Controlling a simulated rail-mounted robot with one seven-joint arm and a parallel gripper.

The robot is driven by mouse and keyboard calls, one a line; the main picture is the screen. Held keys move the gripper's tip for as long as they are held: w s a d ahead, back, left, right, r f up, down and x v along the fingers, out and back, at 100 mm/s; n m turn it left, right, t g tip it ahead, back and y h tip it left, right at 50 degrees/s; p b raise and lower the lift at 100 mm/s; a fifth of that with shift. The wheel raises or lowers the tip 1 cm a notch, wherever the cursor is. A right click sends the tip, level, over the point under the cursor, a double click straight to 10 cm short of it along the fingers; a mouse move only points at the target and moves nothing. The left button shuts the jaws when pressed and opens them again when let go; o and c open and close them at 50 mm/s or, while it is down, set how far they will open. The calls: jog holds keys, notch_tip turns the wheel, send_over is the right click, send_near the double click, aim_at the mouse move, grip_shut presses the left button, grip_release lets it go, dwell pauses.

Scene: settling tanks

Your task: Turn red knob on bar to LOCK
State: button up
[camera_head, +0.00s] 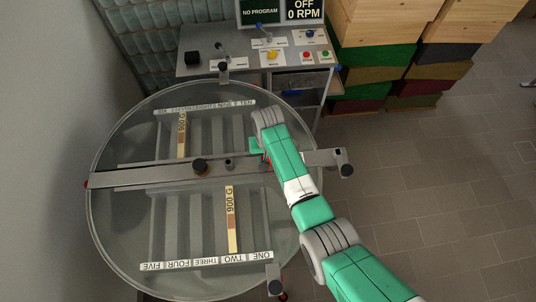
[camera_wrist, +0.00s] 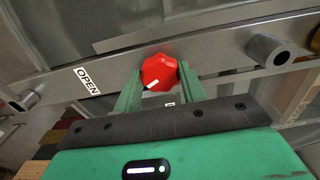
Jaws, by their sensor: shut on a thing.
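The red knob (camera_wrist: 159,69) sits on the grey metal bar (camera_wrist: 222,44) in the wrist view, with a white pointer mark at its lower left. My gripper (camera_wrist: 160,76) has a green finger on each side of the knob and is shut on it. An OPEN label (camera_wrist: 87,80) is left of the knob on the bar. Another label between the fingers is mostly hidden, so I cannot read it. In the head view the bar (camera_head: 130,177) crosses the round tank, and my gripper (camera_head: 262,153) is at its right part, covering most of the knob.
The round clear tank (camera_head: 105,225) holds ridged racks and strips labelled ONE to FIVE. A grey control console (camera_head: 240,62) stands behind it, with a display reading OFF 0 RPM (camera_head: 304,10). Stacked wooden and coloured boxes (camera_head: 375,60) stand at the back right.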

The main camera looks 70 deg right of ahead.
jog(key=n+p, duration=0.1)
jog(key=n, duration=0.5)
jog(key=shift+r, duration=0.1)
jog(key=n+p, duration=0.1)
jog(key=n, duration=0.5)
jog(key=shift+n, duration=0.3)
dwell(0.4)
jog(key=o, duration=1)
notch_tip(320, 180, up, 8)
jog(key=shift+f+p, duration=0.15)
jog(key=shift+p, duration=0.15)
